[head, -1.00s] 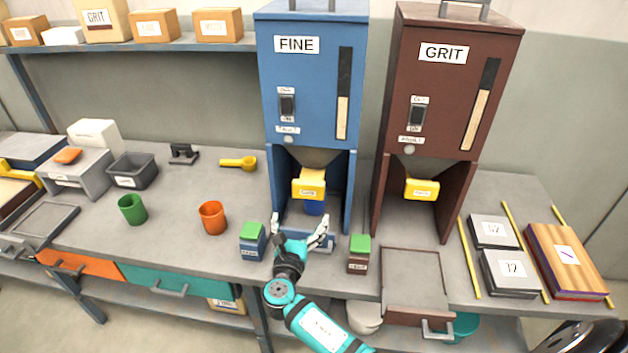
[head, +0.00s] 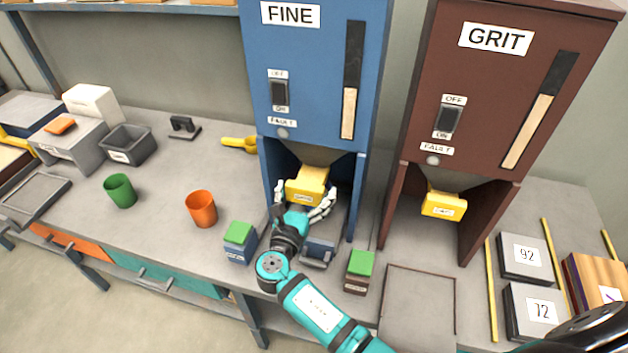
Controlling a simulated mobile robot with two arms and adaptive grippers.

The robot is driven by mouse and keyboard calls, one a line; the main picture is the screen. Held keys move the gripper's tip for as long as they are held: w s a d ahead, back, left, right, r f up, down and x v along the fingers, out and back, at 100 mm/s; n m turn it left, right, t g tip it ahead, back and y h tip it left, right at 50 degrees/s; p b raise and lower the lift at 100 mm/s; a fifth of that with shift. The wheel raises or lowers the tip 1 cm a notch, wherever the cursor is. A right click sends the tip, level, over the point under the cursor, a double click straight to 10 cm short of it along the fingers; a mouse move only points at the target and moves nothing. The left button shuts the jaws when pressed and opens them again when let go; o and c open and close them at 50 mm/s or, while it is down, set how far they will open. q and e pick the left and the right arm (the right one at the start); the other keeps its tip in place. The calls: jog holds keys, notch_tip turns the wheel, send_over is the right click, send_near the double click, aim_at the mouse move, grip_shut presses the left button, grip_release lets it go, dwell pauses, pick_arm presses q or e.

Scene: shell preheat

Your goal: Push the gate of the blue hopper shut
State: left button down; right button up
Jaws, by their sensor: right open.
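The blue hopper (head: 310,75), labelled FINE, stands at the back of the bench. Its yellow gate (head: 307,184) sits under the funnel, in the hopper's open lower bay. My right gripper (head: 304,203) is open and empty just in front of the gate, one finger toward each side of it. I cannot tell whether a finger touches the gate. My left gripper is not in view.
A brown GRIT hopper (head: 495,90) with its own yellow gate (head: 444,204) stands to the right. Small green-topped boxes (head: 240,242) (head: 359,271) flank my right wrist. An orange cup (head: 201,208) and a green cup (head: 120,190) stand left.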

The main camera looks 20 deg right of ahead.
jog(key=shift+w, duration=0.15)
jog(key=shift+r, duration=0.1)
jog(key=shift+c, duration=0.4)
jog(key=c, duration=1.4)
